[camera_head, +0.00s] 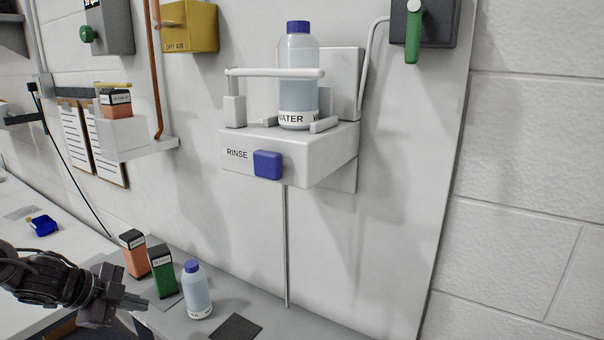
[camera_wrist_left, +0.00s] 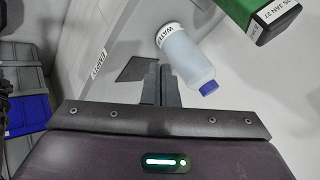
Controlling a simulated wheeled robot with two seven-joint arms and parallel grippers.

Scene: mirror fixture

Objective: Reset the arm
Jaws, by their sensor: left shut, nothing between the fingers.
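My left arm comes in at the lower left of the head view. Its gripper (camera_head: 143,302) is shut and empty, low over the grey bench, left of a small water bottle (camera_head: 196,290) with a blue cap. In the left wrist view the closed fingers (camera_wrist_left: 160,84) show in the middle, with the bottle (camera_wrist_left: 188,58) just right of them; I cannot tell whether they touch it. My right arm is in neither view.
A green box (camera_head: 162,271) and an orange box (camera_head: 134,253) stand behind the gripper. A dark square pad (camera_head: 236,327) lies right of the bottle. A RINSE shelf (camera_head: 315,168) on the wall holds a larger water bottle (camera_head: 298,85) behind a white bar.

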